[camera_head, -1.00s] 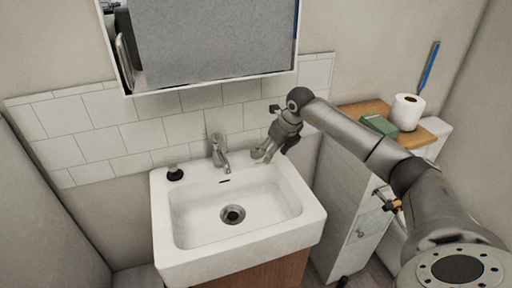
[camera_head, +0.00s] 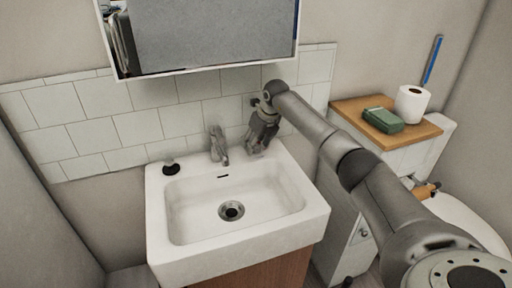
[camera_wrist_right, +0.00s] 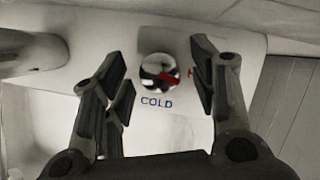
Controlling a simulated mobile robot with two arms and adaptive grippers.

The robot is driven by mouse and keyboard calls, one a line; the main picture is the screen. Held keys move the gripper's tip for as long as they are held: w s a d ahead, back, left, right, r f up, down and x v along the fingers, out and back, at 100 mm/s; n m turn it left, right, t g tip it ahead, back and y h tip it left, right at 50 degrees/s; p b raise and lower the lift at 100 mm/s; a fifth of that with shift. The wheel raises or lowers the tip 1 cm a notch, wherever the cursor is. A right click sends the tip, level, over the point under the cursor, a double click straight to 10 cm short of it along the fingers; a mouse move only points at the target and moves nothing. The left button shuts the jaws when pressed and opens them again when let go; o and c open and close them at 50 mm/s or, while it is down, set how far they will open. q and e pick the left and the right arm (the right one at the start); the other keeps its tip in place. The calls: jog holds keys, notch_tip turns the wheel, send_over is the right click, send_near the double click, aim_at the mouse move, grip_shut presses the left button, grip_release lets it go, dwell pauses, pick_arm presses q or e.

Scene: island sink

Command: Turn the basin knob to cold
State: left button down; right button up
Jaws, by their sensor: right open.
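The basin knob (camera_wrist_right: 158,70) is a small, round, shiny knob in the right wrist view. A blue COLD label (camera_wrist_right: 157,103) is on the white basin below it. A red letter, partly covered by a finger, is at its right. A red streak on the knob points toward that letter. My right gripper (camera_wrist_right: 160,78) is open, with its fingers on either side of the knob; I cannot tell whether they touch it. In the head view my right gripper (camera_head: 256,146) points down at the basin's back right corner and hides the knob. My left gripper is out of view.
The faucet (camera_head: 218,148) stands just left of my right gripper, above the white basin (camera_head: 158,235). A black-topped item (camera_head: 171,167) sits at the back left rim. The mirror cabinet (camera_head: 210,38) hangs above. A wooden shelf (camera_head: 348,108) holds a green box (camera_head: 383,120) and a paper roll (camera_head: 410,104).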

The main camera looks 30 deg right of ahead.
dwell(0.3)
jog(key=shift+f, duration=0.1)
jog(key=c, duration=1)
